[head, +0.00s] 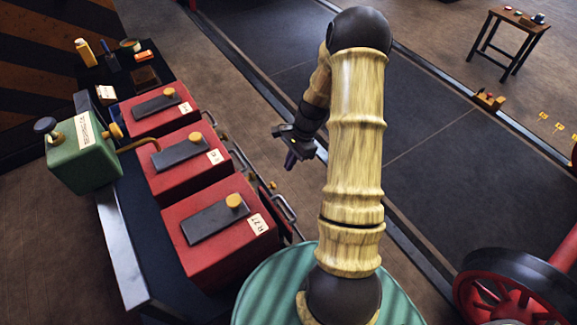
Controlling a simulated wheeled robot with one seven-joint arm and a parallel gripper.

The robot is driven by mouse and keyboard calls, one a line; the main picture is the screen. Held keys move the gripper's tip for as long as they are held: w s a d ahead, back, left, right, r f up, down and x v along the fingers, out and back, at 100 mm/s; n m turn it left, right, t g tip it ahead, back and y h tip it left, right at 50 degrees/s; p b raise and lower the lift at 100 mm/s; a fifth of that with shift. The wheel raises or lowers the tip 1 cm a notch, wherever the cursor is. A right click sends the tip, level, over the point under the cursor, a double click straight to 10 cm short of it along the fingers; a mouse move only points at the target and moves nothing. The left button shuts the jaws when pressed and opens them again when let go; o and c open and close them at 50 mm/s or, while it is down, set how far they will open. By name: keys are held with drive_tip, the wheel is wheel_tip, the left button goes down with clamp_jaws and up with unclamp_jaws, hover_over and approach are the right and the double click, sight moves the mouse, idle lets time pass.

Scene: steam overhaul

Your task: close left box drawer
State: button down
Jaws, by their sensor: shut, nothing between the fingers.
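Three red boxes stand in a row on a dark bench, each with a dark slab and a yellow knob on top. The far box (146,119) has a small white label with an unclear mark. The middle box (170,176) and the near box (210,262) also have labels; the near one seems to start with R. Metal handles show along the boxes' right side, including one by the near box (284,208). My gripper (290,160) is shut and empty, right of the middle box, apart from the handles.
A green can (84,152) with a brass spout stands left of the boxes, its spout reaching the middle box. Bottles and small items crowd the bench's far end. Open dark floor (430,130) lies right of my arm. A red wheel (515,300) is at lower right.

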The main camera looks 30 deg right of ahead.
drive_tip(key=c, duration=1.7)
unclamp_jaws()
drive_tip(key=shift+a+r, duration=0.1)
drive_tip(key=shift+r, duration=0.1)
drive_tip(key=shift+c, duration=0.2)
drive_tip(key=s+a+r+n+t+h, duration=0.1)
drive_tip(key=s+a+r+n+h, duration=0.1)
drive_tip(key=s+a+r+n, duration=0.3)
drive_tip(key=s+a+r+n+t+h, duration=0.2)
drive_tip(key=s+a+r+n, duration=0.4)
drive_tip(key=r+n, duration=0.5)
drive_tip(key=shift+s+a+r+n, duration=0.15)
drive_tip(key=shift+s+r+n, duration=0.15)
drive_tip(key=shift+s+r, duration=0.5)
drive_tip(key=shift+f, duration=0.15)
